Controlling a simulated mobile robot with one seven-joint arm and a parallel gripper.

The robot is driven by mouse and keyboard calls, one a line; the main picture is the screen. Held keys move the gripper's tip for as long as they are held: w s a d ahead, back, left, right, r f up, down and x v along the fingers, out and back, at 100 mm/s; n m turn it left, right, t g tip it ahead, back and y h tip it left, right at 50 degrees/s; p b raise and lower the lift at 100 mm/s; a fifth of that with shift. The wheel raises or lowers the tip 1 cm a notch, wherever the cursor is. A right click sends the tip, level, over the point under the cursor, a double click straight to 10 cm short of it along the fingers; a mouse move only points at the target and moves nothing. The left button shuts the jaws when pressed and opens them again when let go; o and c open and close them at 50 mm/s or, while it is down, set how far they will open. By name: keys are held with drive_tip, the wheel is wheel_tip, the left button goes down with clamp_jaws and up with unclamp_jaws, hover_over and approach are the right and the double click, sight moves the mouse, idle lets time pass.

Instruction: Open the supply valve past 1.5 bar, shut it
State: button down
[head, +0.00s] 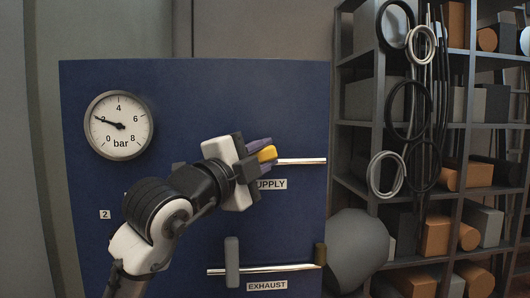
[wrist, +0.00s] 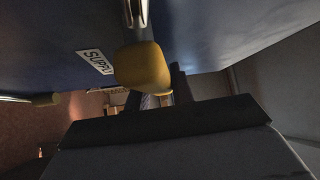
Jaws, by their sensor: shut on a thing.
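The blue panel (head: 200,85) carries a round white gauge (head: 120,125) marked 0 to 8 bar. Its black needle points up-left, at about the 2 mark. The supply valve's yellow handle (head: 267,154) is at the bright supply pipe (head: 303,161), above the SUPPLY label (head: 270,184), which my gripper partly covers. My gripper (head: 262,155) is shut on this handle, one dark finger on each side. The handle also shows large in the wrist view (wrist: 142,67), above my dark gripper body.
Below, the exhaust pipe (head: 285,267) runs over the EXHAUST label (head: 267,286), with a grey upright bar (head: 232,262) and an olive end piece (head: 320,254). A grey rounded object (head: 355,250) and a loaded shelf (head: 455,125) with hanging rings stand at right.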

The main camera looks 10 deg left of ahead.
drive_tip(key=shift+d+f+m+g, duration=0.15)
drive_tip(key=shift+f+m+g, duration=0.45)
drive_tip(key=shift+m+g, duration=0.25)
drive_tip(key=shift+y, duration=0.3)
drive_tip(key=c, duration=1.2)
unclamp_jaws()
drive_tip(key=b+v, duration=0.4)
drive_tip(key=v, duration=0.9)
drive_tip(key=shift+s+a, duration=0.25)
drive_tip(key=shift+s, duration=0.05)
drive_tip(key=shift+f, duration=0.1)
